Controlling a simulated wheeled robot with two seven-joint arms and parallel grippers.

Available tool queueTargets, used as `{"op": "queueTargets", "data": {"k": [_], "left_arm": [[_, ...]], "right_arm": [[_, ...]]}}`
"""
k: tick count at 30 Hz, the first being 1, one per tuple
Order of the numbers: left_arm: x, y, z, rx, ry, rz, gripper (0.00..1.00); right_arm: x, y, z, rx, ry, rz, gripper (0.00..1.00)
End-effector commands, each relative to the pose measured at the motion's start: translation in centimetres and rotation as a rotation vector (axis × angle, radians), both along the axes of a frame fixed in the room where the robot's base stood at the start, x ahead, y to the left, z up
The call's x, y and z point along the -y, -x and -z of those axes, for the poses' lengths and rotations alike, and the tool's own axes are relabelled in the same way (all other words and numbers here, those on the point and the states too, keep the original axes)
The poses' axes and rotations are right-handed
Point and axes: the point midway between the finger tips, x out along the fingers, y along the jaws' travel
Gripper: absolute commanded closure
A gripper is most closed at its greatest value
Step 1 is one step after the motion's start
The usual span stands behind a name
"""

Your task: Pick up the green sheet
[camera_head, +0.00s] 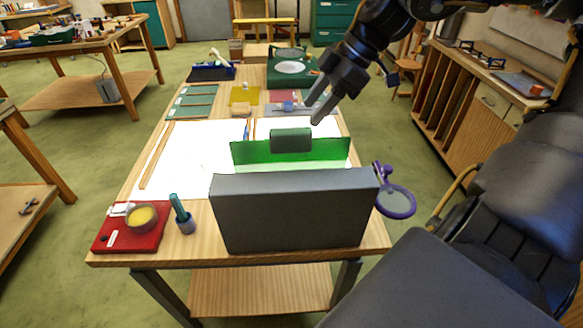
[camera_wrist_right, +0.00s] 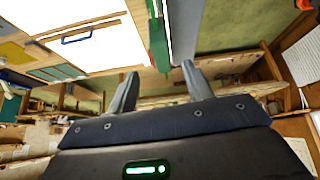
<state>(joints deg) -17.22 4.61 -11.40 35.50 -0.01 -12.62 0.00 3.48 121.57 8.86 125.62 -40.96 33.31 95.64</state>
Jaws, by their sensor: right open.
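The green sheet (camera_head: 325,153) stands upright, its lower part hidden behind the grey upright box (camera_head: 295,212) at the table's near side. A dark grey block (camera_head: 291,140) sits at the middle of its top edge. My right gripper (camera_head: 319,108) is open and empty, above and just beyond the sheet, a little right of the block. In the right wrist view, the sheet shows nearly edge-on as a narrow green strip (camera_wrist_right: 157,42), ahead of the gap between the open fingers (camera_wrist_right: 160,72) and apart from them. My left gripper is out of view.
A bright light panel (camera_head: 200,150) lies behind the box on the wooden table (camera_head: 130,255). A purple ring magnifier (camera_head: 397,203) is at the right edge.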

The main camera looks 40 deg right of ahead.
Motion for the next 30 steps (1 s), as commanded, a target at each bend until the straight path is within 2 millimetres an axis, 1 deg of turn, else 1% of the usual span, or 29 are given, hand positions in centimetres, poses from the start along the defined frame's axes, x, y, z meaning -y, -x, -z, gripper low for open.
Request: {"op": "queueTargets", "data": {"k": [3, 8, 15, 18, 21, 26, 30], "left_arm": [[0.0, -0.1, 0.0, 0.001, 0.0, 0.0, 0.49], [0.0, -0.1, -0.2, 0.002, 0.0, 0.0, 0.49], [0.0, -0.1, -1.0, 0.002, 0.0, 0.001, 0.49], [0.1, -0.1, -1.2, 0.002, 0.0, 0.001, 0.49], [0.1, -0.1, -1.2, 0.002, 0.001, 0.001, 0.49], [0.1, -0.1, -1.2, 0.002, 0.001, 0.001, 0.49], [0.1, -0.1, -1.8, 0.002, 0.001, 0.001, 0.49]], "right_arm": [[-0.1, 0.1, 0.0, -0.027, -0.021, 0.042, 0.49], [-0.2, -0.1, 0.3, -0.032, -0.025, 0.05, 0.49], [-1.7, -1.2, 3.1, -0.033, -0.023, 0.048, 0.49], [-2.1, -1.6, 4.0, -0.03, -0.024, 0.048, 0.49], [-2.4, -1.8, 4.5, -0.028, -0.024, 0.049, 0.49], [-2.5, -1.9, 4.7, -0.026, -0.023, 0.049, 0.49], [-2.8, -2.1, 5.1, -0.029, -0.024, 0.048, 0.49]]}}
